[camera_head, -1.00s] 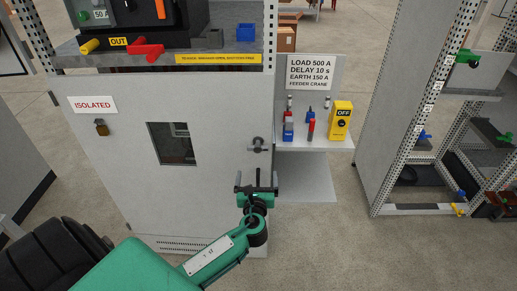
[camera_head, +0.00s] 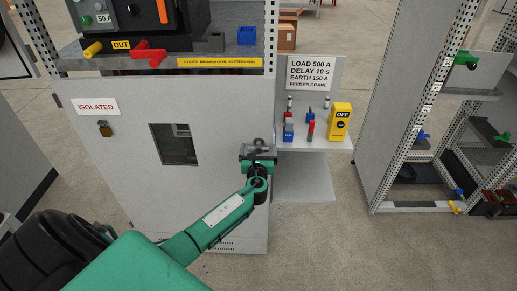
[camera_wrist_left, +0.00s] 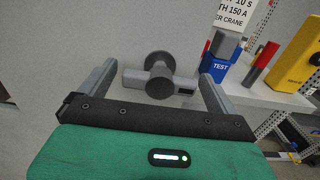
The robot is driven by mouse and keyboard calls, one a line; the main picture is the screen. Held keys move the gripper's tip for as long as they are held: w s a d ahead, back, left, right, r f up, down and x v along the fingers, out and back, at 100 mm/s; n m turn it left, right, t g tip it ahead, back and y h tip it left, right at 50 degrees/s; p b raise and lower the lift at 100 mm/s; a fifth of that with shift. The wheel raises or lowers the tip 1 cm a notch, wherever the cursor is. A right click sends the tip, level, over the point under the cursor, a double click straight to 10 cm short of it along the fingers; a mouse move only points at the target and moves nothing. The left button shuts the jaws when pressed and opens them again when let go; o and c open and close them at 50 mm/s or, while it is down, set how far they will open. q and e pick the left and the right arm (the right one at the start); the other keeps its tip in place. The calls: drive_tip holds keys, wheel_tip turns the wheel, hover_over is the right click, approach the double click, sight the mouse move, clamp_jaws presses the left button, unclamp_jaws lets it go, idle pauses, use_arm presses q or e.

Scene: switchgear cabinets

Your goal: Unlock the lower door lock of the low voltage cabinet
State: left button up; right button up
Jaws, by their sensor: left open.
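The grey cabinet door (camera_head: 205,195) carries a dark round lock handle near its right edge. In the left wrist view the lock handle (camera_wrist_left: 160,80) shows a round knob with a grey crossbar lying roughly level. My left gripper (camera_head: 258,153) is at the lock handle and partly covers it in the head view. In the left wrist view the left gripper (camera_wrist_left: 155,85) is open, with one finger on each side of the handle. I see no clear contact between the fingers and the handle. My right gripper is not in view.
A shelf (camera_head: 330,146) with blue and red parts and a yellow OFF box (camera_head: 340,122) stands just right of the door. A perforated rack (camera_head: 410,130) stands farther right, with bare floor between.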

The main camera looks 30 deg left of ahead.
use_arm(q)
drive_tip(key=shift+a, duration=0.1)
drive_tip(key=shift+c, duration=0.8)
drive_tip(key=c, duration=0.8)
drive_tip(key=shift+f+n+b, duration=0.1)
drive_tip(key=shift+n+b, duration=0.5)
drive_tip(key=shift+b, duration=0.1)
drive_tip(key=n+b, duration=0.4)
drive_tip(key=n, duration=0.1)
drive_tip(key=shift+f, duration=0.1)
drive_tip(key=n+b, duration=0.2)
drive_tip(key=shift+n, duration=0.4)
drive_tip(key=n+b, duration=0.2)
drive_tip(key=shift+n, duration=0.4)
drive_tip(key=n+b, duration=0.2)
drive_tip(key=shift+n, duration=0.3)
drive_tip(key=shift+r+n+b, duration=0.2)
drive_tip(key=shift+n+b, duration=0.85)
drive_tip(key=shift+n, duration=0.65)
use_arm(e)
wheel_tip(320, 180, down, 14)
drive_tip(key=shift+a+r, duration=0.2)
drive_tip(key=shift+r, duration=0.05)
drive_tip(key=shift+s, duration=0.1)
